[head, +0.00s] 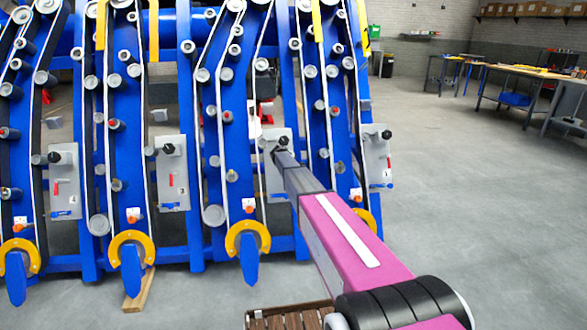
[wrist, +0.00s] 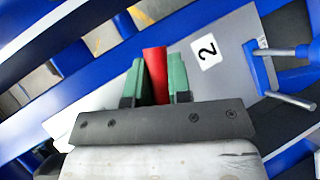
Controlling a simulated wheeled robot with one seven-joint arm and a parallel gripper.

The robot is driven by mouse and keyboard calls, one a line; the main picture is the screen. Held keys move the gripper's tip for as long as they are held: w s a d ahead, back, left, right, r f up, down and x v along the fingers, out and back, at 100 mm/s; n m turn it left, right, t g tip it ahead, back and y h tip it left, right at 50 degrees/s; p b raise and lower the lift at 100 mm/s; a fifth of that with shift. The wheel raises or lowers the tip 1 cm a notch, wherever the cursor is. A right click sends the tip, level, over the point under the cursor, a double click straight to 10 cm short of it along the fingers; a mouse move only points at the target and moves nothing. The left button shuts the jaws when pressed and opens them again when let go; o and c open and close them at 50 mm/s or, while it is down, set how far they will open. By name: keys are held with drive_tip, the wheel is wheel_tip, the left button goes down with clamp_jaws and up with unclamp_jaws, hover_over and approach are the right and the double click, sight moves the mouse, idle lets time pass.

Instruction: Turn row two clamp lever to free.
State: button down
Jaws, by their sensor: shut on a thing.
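In the wrist view, my gripper (wrist: 158,72) has its green fingers shut on a red clamp lever (wrist: 154,62). The lever's upper part shows between the fingers, and its lower part is hidden by the gripper. It sits in front of a grey plate (wrist: 228,75) with a white label marked 2 (wrist: 206,52). In the head view, my gripper reaches the grey plate (head: 271,190) third from the left. My gripper and arm hide the lever there.
In the wrist view, a blue bracket with a metal rod (wrist: 290,97) stands right of the label. Blue frame bars surround the plate. In the head view, similar plates (head: 172,172) with red levers stand on other rows. Open floor (head: 455,190) lies to the right, with workbenches (head: 520,75) behind.

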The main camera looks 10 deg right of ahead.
drive_tip(key=c, duration=1.1)
unclamp_jaws()
drive_tip(key=shift+o, duration=0.2)
drive_tip(key=v, duration=1.1)
drive_tip(key=s+f+m+g+y, duration=0.2)
drive_tip(key=s+f+m, duration=0.1)
drive_tip(key=s, duration=1.4)
drive_tip(key=s+d+f+m+g+y, duration=0.1)
drive_tip(key=s+f+m, duration=0.3)
drive_tip(key=s, duration=1.4)
drive_tip(key=s+f+m+g+y, duration=0.3)
drive_tip(key=s+m, duration=0.1)
drive_tip(key=s, duration=1.3)
drive_tip(key=shift+s+d+f+y, duration=0.15)
drive_tip(key=shift+s+d+y, duration=0.15)
drive_tip(key=shift+y, duration=0.1)
